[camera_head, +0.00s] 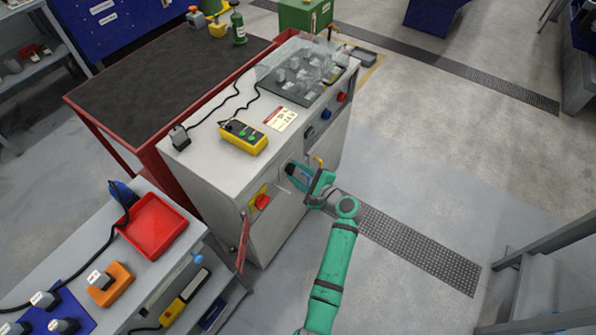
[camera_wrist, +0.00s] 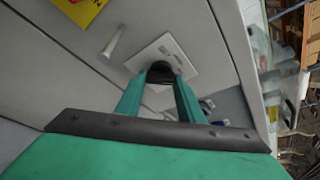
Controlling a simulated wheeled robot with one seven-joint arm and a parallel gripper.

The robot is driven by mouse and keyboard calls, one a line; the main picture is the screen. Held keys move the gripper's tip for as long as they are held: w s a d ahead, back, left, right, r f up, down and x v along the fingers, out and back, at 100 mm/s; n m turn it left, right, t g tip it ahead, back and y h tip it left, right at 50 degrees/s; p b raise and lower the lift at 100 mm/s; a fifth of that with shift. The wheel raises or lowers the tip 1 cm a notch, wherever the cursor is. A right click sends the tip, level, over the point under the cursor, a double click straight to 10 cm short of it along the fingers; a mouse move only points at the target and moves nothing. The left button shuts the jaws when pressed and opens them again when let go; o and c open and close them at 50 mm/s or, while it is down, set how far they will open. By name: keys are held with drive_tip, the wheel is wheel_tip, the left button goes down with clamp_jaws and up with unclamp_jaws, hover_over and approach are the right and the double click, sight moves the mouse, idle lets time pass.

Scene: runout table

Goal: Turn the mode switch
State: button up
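The mode switch appears to be the dark knob (camera_wrist: 161,70) on a pale square plate on the cabinet's front, seen in the wrist view. In the head view the plate (camera_head: 288,165) is partly hidden behind my gripper (camera_head: 294,174). In the wrist view the two green fingers of my gripper (camera_wrist: 160,84) reach to the plate, with their tips on either side of the dark knob. I cannot tell whether they press on it or only surround it. The knob's pointer and setting are not readable.
A red rotary switch (camera_head: 262,202) on a yellow plate is left of my gripper on the grey cabinet (camera_head: 205,175). Several other knobs, including a red one (camera_head: 341,97), run to the right. A pale handle (camera_wrist: 112,42) stands out near the plate. Open floor lies right.

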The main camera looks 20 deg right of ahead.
drive_tip(key=shift+r, duration=0.2)
drive_tip(key=shift+w+a, duration=0.15)
drive_tip(key=n+t, duration=0.2)
drive_tip(key=n, duration=0.3)
drive_tip(key=shift+a+f+t+h, duration=0.1)
drive_tip(key=shift+a+t+h, duration=0.3)
drive_tip(key=n+t, duration=0.1)
drive_tip(key=n, duration=0.4)
drive_tip(key=shift+d+f+t+y, duration=0.1)
drive_tip(key=shift+f+t+y, duration=0.1)
drive_tip(key=shift+t+y, duration=0.2)
drive_tip(key=n, duration=0.2)
drive_tip(key=n+t+y, duration=0.1)
drive_tip(key=n, duration=0.1)
drive_tip(key=shift+f+n, duration=0.2)
drive_tip(key=shift+n, duration=0.2)
drive_tip(key=shift+f+n+y, duration=0.1)
drive_tip(key=shift+n+y, duration=0.5)
drive_tip(key=shift+n, duration=0.4)
drive_tip(key=shift+f, duration=0.1)
drive_tip(key=shift+s, duration=0.2)
